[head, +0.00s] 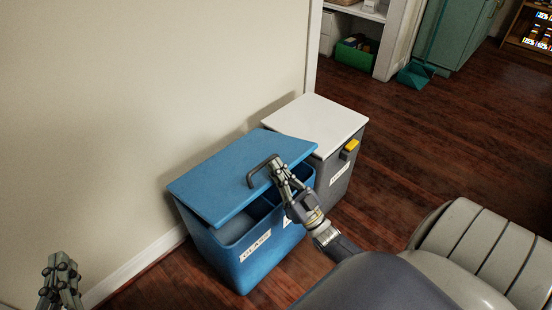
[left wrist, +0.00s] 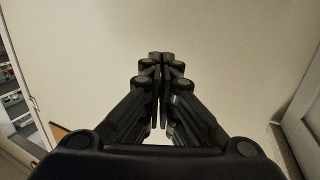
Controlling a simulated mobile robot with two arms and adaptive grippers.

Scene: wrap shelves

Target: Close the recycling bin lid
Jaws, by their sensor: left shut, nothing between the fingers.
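The blue recycling bin (head: 215,262) stands by the wall in the head view, with a label reading GLASS on its front. Its flat blue lid (head: 225,172) is partly open; dark compartments show under its front edge. A dark U-shaped handle (head: 262,163) is on the lid's front right. My right gripper (head: 276,166) is at this handle, its fingers against or just beside it; whether they grip it cannot be told. My left gripper (head: 62,258) is at the lower left, away from the bin. In the left wrist view its fingers (left wrist: 160,62) are shut and empty, facing the wall.
A grey bin with a white lid (head: 318,122) and a yellow tab (head: 350,146) stands right beside the blue bin. The wall (head: 130,100) is close behind both. A doorway with shelves, a green box (head: 355,57) and a teal dustpan (head: 413,76) lies beyond.

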